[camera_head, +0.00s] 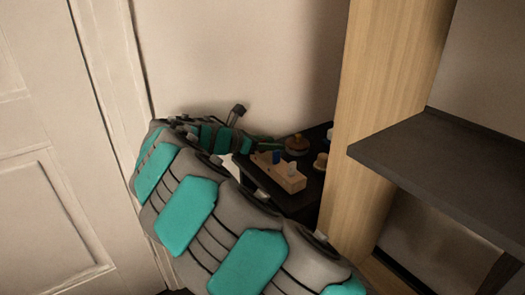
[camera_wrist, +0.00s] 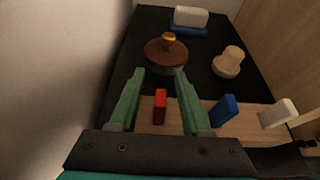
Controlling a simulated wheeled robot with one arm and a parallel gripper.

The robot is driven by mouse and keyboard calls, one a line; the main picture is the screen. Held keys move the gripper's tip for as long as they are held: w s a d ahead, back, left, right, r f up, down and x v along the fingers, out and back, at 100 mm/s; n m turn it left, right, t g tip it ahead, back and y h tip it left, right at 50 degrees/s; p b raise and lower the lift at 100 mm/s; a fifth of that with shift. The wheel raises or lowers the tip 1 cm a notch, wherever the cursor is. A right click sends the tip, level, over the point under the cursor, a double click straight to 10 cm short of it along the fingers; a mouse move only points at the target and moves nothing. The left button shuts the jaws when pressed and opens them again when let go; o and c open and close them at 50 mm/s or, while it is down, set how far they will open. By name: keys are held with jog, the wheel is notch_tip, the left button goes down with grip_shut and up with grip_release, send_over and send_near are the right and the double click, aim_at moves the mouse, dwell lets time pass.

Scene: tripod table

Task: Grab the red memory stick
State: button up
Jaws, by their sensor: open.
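The red memory stick (camera_wrist: 160,106) stands upright at the left part of a light wooden block in the wrist view. My gripper (camera_wrist: 160,72) is open, with its two green fingers on either side of the stick in the picture. I cannot tell how far above or behind the stick the fingertips are. In the head view, my gripper (camera_head: 266,139) is small at the table's left side, and I cannot make out the red stick there.
The wooden block (camera_wrist: 250,118) also holds a blue stick (camera_wrist: 224,109) and a white stick (camera_wrist: 278,113). Beyond are a brown round lidded object (camera_wrist: 166,53), a pale wooden knob-like piece (camera_wrist: 228,62) and a white-and-blue item (camera_wrist: 190,18). A wooden panel (camera_head: 385,90) stands right of the black table (camera_head: 296,202).

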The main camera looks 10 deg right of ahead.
grip_shut()
jog(key=shift+r, duration=0.1)
dwell(0.7)
jog(key=shift+r+p, duration=0.55)
jog(key=shift+r, duration=1)
jog(key=shift+s+r, duration=0.2)
jog(key=shift+r, duration=0.05)
jog(key=s+a+r+p, duration=0.1)
jog(key=s+a, duration=0.1)
jog(key=s, duration=1.3)
jog(key=shift+a, duration=0.25)
